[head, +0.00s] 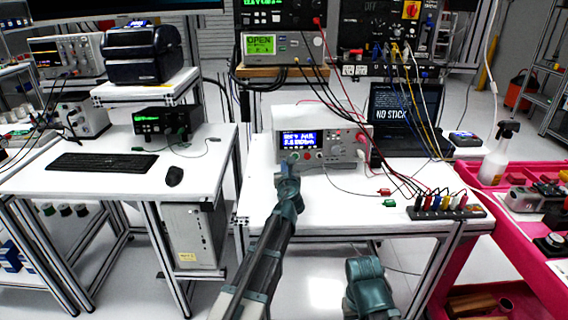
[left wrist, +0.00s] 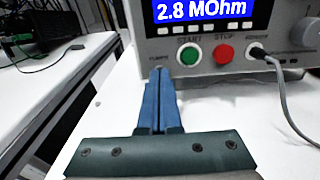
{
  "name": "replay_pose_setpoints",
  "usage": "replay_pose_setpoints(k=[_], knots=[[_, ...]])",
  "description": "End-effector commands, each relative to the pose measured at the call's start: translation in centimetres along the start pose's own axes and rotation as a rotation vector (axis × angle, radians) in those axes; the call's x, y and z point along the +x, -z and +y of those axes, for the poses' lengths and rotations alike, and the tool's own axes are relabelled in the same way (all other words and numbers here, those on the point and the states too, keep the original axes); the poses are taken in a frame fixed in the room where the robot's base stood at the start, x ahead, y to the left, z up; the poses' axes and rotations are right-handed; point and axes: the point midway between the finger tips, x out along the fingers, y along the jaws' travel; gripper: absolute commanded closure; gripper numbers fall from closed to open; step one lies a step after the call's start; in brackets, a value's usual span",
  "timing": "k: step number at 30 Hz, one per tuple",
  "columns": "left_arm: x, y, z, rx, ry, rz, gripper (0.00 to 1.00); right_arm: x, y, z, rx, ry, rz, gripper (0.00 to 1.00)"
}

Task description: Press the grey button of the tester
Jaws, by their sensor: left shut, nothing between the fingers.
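The tester (head: 350,147) is a light grey box with a lit blue display, standing on the white bench. In the left wrist view its front panel (left wrist: 225,60) shows a green START button (left wrist: 188,54), a red STOP button (left wrist: 223,53) and a plugged sensor socket. A label with small print sits left of START. My left gripper (head: 289,160) is shut and empty in front of the panel's lower left. In the left wrist view its blue fingertips (left wrist: 159,72) are just below that label. They hide the panel there, and I cannot tell whether they touch it. No separate grey button shows clearly.
A cable (left wrist: 282,95) runs from the sensor plug down to the right. A strip of coloured plugs (head: 446,207) and a green clip (head: 390,203) lie on the bench at right. A laptop (head: 405,115) stands beside the tester.

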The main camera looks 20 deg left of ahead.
Motion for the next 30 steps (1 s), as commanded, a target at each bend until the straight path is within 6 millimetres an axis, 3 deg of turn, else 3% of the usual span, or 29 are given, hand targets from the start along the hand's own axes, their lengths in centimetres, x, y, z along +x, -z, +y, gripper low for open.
replay_pose_setpoints(k=[18,30], knots=[[0.66,0.00,0.00,0.000,0.000,0.000,1.00,0.08,0.00,-0.01,0.000,0.000,0.000,0.47],[-0.24,-0.02,0.02,0.000,0.000,0.000,1.00,-0.05,0.00,0.00,0.000,0.000,0.000,0.47]])
